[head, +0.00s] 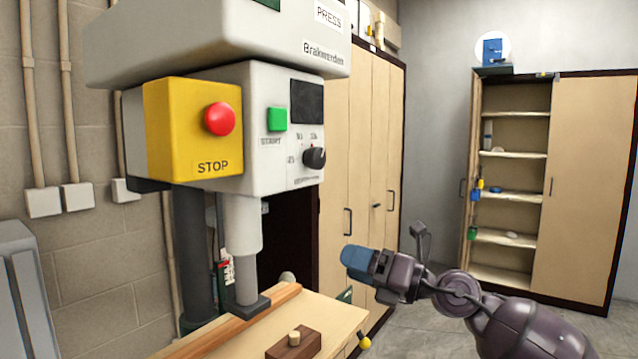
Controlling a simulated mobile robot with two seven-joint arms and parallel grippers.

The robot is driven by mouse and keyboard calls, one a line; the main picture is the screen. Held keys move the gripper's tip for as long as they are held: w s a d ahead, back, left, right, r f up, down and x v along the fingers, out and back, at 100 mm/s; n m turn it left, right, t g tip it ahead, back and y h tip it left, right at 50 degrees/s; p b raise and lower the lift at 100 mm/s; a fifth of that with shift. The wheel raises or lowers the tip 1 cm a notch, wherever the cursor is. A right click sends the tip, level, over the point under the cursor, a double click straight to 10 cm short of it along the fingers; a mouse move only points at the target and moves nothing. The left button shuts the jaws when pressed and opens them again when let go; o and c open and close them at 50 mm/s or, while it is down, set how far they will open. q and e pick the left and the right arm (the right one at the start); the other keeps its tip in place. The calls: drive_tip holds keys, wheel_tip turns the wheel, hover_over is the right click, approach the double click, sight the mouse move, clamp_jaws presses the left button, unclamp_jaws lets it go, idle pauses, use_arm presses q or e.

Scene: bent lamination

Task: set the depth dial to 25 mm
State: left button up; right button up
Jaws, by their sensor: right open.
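The depth dial (314,157) is a round black knob on the narrow right-hand face of the white press head (262,182). A few small printed marks sit around it, too small to read surely, and I cannot tell which one the dial points to. A dark square panel (306,101) is above the dial. My right gripper (358,261) reaches in from the lower right, below and to the right of the dial, apart from it. It is open and I see nothing held in it. My left gripper is out of view.
A yellow box with a red STOP button (220,119) and a green START button (277,119) are left of the dial. The press ram (243,240) hangs over a wooden bench carrying a brown block (294,345). Tall cabinets (365,150) stand behind.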

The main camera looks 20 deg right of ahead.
sight(321, 158)
wheel_tip(321, 158, up, 17)
drive_tip(key=w+d+n+t+h, duration=0.1)
drive_tip(key=d+n+h, duration=0.25)
drive_tip(key=n, duration=0.35)
drive_tip(key=shift+h, duration=0.25)
drive_tip(key=p+x, duration=0.1)
drive_tip(key=x, duration=0.6)
drive_tip(key=p+x, duration=0.1)
drive_tip(key=x, duration=0.3)
drive_tip(key=shift+a+r+p, duration=0.25)
drive_tip(key=shift+r+p, duration=0.05)
drive_tip(key=shift+r, duration=0.1)
drive_tip(key=shift+c, duration=0.6)
drive_tip(key=c, duration=0.8)
